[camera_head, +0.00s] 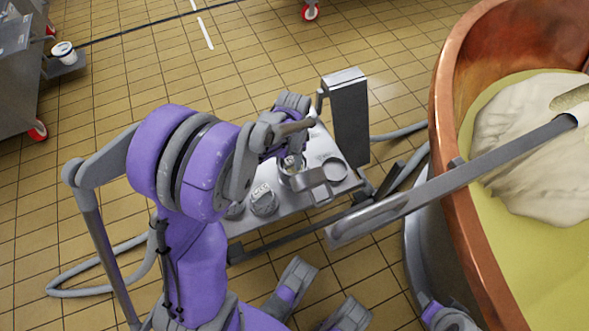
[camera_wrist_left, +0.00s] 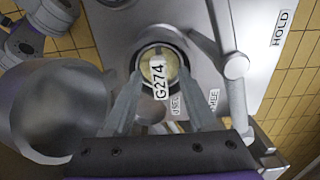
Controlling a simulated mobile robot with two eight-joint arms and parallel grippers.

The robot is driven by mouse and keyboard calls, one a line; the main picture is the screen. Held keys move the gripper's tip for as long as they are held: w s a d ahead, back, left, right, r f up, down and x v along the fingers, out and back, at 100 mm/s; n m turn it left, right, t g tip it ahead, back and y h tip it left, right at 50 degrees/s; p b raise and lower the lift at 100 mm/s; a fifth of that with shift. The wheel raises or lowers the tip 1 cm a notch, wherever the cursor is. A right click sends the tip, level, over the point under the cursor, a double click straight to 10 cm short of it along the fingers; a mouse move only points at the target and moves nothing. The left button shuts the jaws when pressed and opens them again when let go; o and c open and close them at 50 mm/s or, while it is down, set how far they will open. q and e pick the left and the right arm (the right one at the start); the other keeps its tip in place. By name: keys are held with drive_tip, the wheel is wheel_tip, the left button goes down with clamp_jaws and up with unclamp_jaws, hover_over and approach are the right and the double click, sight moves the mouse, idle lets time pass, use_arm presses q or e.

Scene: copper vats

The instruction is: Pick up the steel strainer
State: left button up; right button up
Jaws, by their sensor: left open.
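My left gripper (camera_head: 291,164) is over a grey metal stand top (camera_head: 342,187). In the left wrist view its two fingers (camera_wrist_left: 160,78) are open, one on each side of a small round container with a pale yellow inside and a G274 label (camera_wrist_left: 159,80). I cannot tell whether they touch it. A smooth grey steel rounded piece (camera_wrist_left: 60,108) fills the left of that view. In the head view a steel band-like piece (camera_head: 312,178) lies just right of the gripper. I cannot tell for sure which piece is the strainer, and no mesh shows.
Lidded round containers (camera_head: 264,201) stand left of the gripper. An upright grey box (camera_head: 346,115) rises at the stand's back. A copper vat (camera_head: 448,130) stands at the right, with a long steel bar (camera_head: 470,170) reaching over its rim. The tiled floor behind is mostly clear.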

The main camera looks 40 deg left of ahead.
use_arm(q)
drive_tip(key=shift+f, duration=0.45)
clamp_jaws()
drive_tip(key=shift+r, duration=0.1)
wheel_tip(320, 180, up, 18)
drive_tip(key=p, duration=0.5)
idle(0.5)
wheel_tip(320, 180, up, 10)
drive_tip(key=p, duration=0.8)
drive_tip(key=shift+r, duration=0.25)
idle(0.8)
